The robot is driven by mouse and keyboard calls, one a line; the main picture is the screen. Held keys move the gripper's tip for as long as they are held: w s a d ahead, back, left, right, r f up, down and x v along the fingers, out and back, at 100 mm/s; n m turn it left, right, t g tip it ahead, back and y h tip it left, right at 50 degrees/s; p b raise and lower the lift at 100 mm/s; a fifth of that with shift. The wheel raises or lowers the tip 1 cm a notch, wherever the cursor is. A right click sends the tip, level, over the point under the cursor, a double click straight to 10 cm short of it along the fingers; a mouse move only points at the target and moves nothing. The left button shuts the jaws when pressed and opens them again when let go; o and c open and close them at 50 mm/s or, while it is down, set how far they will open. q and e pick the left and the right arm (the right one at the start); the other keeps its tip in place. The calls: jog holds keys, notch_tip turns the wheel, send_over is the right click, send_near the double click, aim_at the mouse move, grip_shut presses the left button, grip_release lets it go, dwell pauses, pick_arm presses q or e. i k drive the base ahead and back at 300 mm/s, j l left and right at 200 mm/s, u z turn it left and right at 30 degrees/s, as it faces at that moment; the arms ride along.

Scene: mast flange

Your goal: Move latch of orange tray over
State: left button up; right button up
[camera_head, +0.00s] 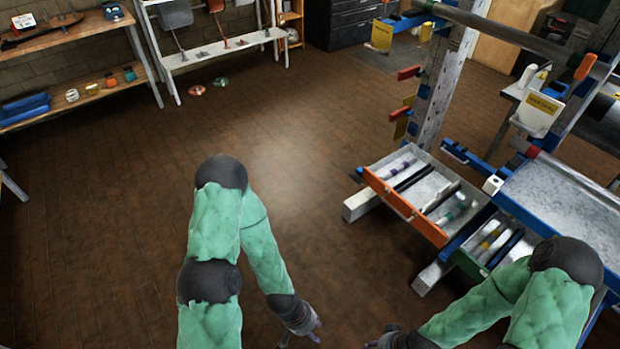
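The orange tray (405,206) is a pale, shallow tray with an orange front, low on the rack at the right. It holds dark bars and light cylinders. I cannot make out its latch at this size. My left gripper (301,339) is at the bottom middle, left of and nearer than the tray, well apart from it. Its fingers look spread and empty. My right gripper (380,341) is at the bottom edge, below the tray and partly cut off. Its finger state is unclear.
A green-fronted tray (468,266) sits beside the orange one, with a blue-edged grey table (565,200) to its right. The rack's upright post (440,85) rises behind. Shelves (75,105) line the back left. The brown floor in the middle is clear.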

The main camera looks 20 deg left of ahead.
aim_at(355, 177)
jog(key=u, duration=0.2)
jog(key=i+j+z, duration=0.15)
jog(key=z, duration=0.35)
jog(key=i+j+z, duration=0.15)
jog(key=z, duration=0.35)
jog(key=j+z, duration=0.35)
jog(key=z, duration=0.15)
jog(key=j+z, duration=0.35)
jog(key=j, duration=1.75)
jog(key=i, duration=0.05)
